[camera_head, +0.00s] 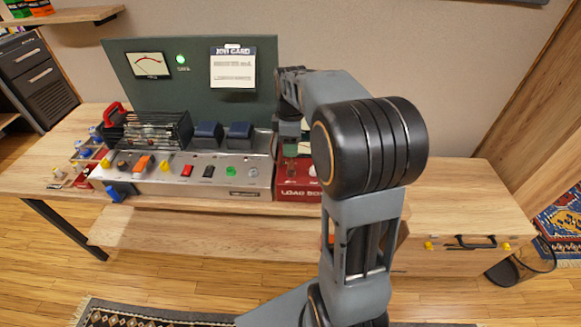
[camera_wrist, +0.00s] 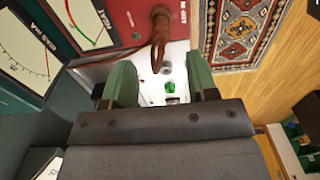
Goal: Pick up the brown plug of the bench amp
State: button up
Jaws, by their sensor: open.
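A brown plug-like piece (camera_wrist: 160,38) with a narrow lower end shows at the top of the wrist view, in front of the red load box (camera_wrist: 126,18). My gripper (camera_wrist: 160,78) has two green fingers spread wide, with nothing held between them. The brown piece's lower end reaches toward the gap between the fingers; I cannot tell how far off it is in depth. In the head view my gripper (camera_head: 289,140) is over the left end of the load box (camera_head: 296,193), partly hidden by my arm. The bench amp's silver panel (camera_head: 215,182) lies to its left.
The amp has blue blocks (camera_head: 208,133), an open tube section (camera_head: 150,130) and several coloured knobs and switches. A dark green back panel with a meter (camera_head: 149,65) and job card (camera_head: 233,70) stands behind. The bench top at right (camera_head: 465,190) is clear.

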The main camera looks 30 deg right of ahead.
aim_at(291, 164)
jog(key=shift+s+f, duration=0.1)
jog(key=shift+f, duration=4.15)
grip_shut()
jog(key=shift+r, duration=0.1)
